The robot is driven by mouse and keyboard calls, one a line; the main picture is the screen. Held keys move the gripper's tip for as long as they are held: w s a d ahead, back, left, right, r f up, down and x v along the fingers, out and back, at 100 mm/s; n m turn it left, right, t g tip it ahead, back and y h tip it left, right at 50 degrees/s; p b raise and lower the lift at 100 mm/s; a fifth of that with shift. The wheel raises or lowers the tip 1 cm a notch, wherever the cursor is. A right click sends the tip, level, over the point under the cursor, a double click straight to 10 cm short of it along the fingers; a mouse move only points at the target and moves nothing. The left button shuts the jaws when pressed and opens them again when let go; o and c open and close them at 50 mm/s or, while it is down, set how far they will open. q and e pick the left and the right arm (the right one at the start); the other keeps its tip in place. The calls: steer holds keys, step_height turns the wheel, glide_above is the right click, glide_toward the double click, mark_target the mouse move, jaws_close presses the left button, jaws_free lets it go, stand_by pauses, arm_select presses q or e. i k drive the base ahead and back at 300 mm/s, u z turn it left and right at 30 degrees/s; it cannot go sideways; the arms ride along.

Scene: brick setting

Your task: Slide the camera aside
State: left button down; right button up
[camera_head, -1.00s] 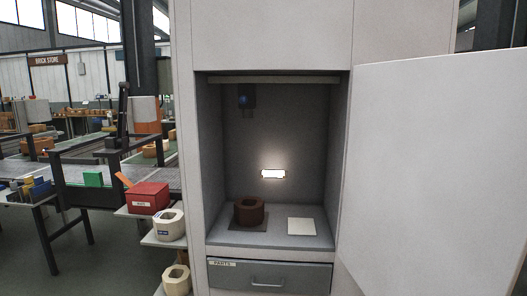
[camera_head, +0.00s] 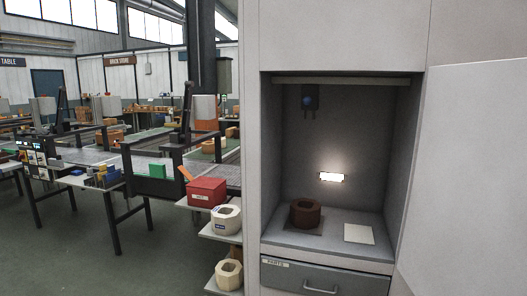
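A small dark blue-grey device (camera_head: 310,97) is fixed high on the back wall inside the open cabinet. It may be the camera, but it is too small and dim to be sure. Below it, a brown ring-shaped block (camera_head: 305,214) stands on a dark square plate on the cabinet floor, to the left. A pale square plate (camera_head: 358,234) lies flat to its right. Neither of my grippers is in view.
The cabinet door (camera_head: 470,180) stands open on the right. A closed drawer (camera_head: 325,281) is under the compartment. Left of the cabinet, shelves hold a red box (camera_head: 207,192) and white ring blocks (camera_head: 226,219). Conveyors and tables stand farther left, with open floor in front.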

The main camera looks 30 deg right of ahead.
mark_target(311, 93)
steer(key=u, duration=0.3)
steer(key=i, duration=4.35)
steer(key=z, duration=3.25)
steer(key=i, duration=0.55)
steer(key=z, duration=0.1)
steer(key=k, duration=0.25)
steer(key=z, duration=1.05)
steer(key=k, duration=1.1)
steer(key=z, duration=1.05)
steer(key=i, duration=1.15)
